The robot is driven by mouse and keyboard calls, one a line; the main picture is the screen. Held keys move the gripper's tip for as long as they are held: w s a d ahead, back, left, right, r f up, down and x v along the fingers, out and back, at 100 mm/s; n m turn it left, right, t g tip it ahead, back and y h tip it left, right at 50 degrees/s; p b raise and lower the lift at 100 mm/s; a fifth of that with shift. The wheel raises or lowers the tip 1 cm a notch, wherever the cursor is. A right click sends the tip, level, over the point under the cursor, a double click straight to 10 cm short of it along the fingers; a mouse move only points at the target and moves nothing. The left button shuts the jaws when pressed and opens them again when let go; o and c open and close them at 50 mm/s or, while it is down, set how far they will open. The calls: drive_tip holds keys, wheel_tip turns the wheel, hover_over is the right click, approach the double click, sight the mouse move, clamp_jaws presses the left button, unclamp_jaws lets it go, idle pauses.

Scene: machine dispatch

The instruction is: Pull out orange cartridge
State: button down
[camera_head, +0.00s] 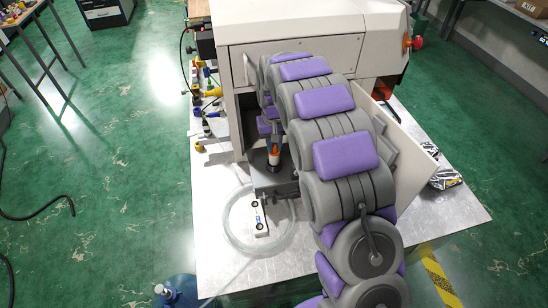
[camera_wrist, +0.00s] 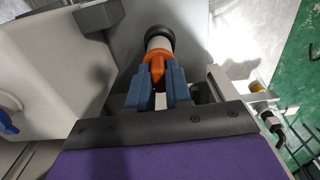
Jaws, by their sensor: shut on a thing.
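The orange cartridge (camera_wrist: 155,57) shows in the wrist view as an orange piece with a white body and a black round end. My gripper (camera_wrist: 157,78) is shut on its orange part, with a blue-grey finger on each side. In the head view the cartridge (camera_head: 273,157) is small, with an orange tip and a white body, just beside the open front of the white machine (camera_head: 290,35). My gripper (camera_head: 275,146) is at its top there. My arm covers much of the machine's opening, so I cannot tell whether the cartridge touches anything inside.
A metal table (camera_head: 225,265) carries the machine. A coil of clear tube (camera_head: 232,240) and a white part with black rounds (camera_head: 259,218) lie in front. Small bottles and yellow fittings (camera_head: 212,92) stand at the left. An open panel (camera_head: 412,135) is at the right.

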drive_tip(key=shift+r+p, duration=0.9)
drive_tip(key=shift+r, duration=1.3)
drive_tip(key=shift+r, duration=0.1)
drive_tip(key=shift+r+p, duration=0.35)
drive_tip(key=shift+r, duration=0.15)
